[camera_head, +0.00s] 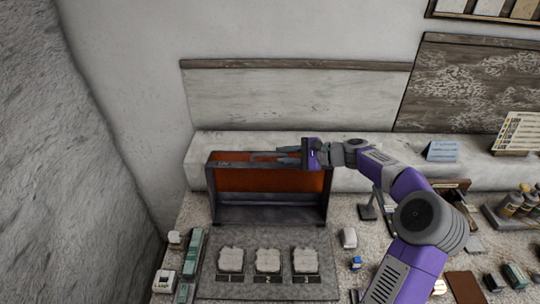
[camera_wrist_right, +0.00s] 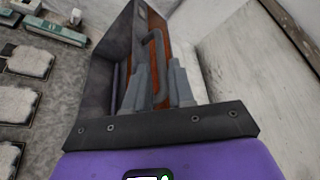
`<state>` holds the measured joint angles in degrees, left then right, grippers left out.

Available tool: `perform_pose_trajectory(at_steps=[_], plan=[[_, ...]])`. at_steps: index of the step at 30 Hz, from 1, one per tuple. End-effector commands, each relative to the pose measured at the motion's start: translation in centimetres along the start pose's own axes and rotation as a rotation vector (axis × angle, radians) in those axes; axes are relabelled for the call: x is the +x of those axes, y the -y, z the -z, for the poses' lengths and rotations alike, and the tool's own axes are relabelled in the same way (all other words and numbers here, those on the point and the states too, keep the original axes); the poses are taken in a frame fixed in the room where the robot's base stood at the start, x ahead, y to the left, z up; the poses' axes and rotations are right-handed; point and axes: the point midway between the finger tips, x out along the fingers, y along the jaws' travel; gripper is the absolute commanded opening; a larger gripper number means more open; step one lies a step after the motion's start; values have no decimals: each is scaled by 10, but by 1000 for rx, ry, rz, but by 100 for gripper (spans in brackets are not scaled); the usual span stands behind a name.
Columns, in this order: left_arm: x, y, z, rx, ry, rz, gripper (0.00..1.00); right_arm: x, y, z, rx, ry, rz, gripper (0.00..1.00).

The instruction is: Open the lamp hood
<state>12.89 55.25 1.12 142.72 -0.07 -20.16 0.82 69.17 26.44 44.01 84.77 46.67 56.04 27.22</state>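The lamp hood is a dark grey box-like frame (camera_head: 211,190) with an orange-brown panel (camera_head: 240,180) inside, standing against the back ledge. My right gripper (camera_head: 262,155) is at its top edge, reaching in from the right. In the right wrist view the gripper's two grey fingers (camera_wrist_right: 157,88) stand apart, with the orange panel (camera_wrist_right: 160,60) showing between them. A dark curved handle (camera_wrist_right: 153,40) runs down towards the gap between the fingers; I cannot tell whether they touch it. My left gripper is not in view.
A grey tray (camera_head: 250,290) with several white plaster pieces lies in front of the hood. Green and white small items (camera_head: 192,250) stand at its left. A blue card (camera_head: 442,150) stands on the ledge, and bottles (camera_head: 515,203) stand at the far right.

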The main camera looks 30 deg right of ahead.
Motion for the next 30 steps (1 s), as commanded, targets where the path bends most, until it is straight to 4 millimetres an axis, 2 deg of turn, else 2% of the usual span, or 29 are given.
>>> perform_pose_trajectory(at_steps=[3, 9, 20, 25, 30], plan=[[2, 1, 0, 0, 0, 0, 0, 23, 0, -1, 0, 4, 0, 23], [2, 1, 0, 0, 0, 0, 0, 44, 0, 0, 0, 1, 1, 23], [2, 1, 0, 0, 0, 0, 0, 49, 0, 0, 1, -1, 1, 23], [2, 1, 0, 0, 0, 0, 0, 48, 0, 0, 0, -1, 1, 0], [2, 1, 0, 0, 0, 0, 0, 48, 0, 0, 0, -1, 1, 0]])
